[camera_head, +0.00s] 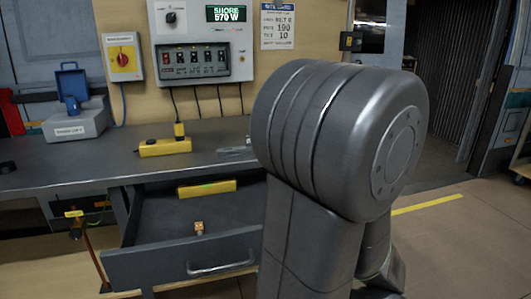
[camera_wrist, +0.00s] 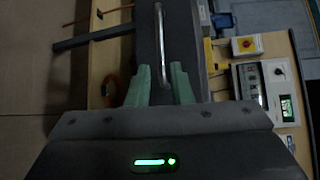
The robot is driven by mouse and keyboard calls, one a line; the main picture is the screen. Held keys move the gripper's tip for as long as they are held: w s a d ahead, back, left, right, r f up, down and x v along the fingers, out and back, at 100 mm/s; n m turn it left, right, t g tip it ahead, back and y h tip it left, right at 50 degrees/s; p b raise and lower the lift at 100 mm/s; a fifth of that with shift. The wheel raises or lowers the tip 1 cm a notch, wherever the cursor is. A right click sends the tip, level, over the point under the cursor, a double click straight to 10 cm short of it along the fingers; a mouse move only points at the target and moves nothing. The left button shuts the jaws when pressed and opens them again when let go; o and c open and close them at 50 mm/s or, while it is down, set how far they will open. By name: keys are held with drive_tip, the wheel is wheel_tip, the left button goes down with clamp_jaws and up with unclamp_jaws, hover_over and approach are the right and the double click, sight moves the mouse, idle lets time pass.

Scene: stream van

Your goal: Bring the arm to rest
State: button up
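My arm fills the right middle of the head view, its large grey joint in front of the bench. My gripper (camera_wrist: 160,68) shows in the wrist view with two green fingers spread apart; it is open with nothing held. Beyond the fingertips is the silver drawer handle (camera_wrist: 159,35), seen in line with the gap; I cannot tell its exact distance. The same handle (camera_head: 220,268) is on the front of the pulled-out drawer (camera_head: 150,264) in the head view. There my gripper is hidden behind my arm.
The open drawer holds a yellow device (camera_head: 207,188) and a small orange-brown block (camera_head: 199,229). A yellow tool (camera_head: 165,147) and a grey-blue case (camera_head: 77,124) stand on the bench (camera_head: 110,162). A control panel (camera_head: 202,62) is on the wall.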

sight(229, 267)
drive_tip(key=shift+b+x, duration=0.9)
drive_tip(key=shift+x, duration=4.5)
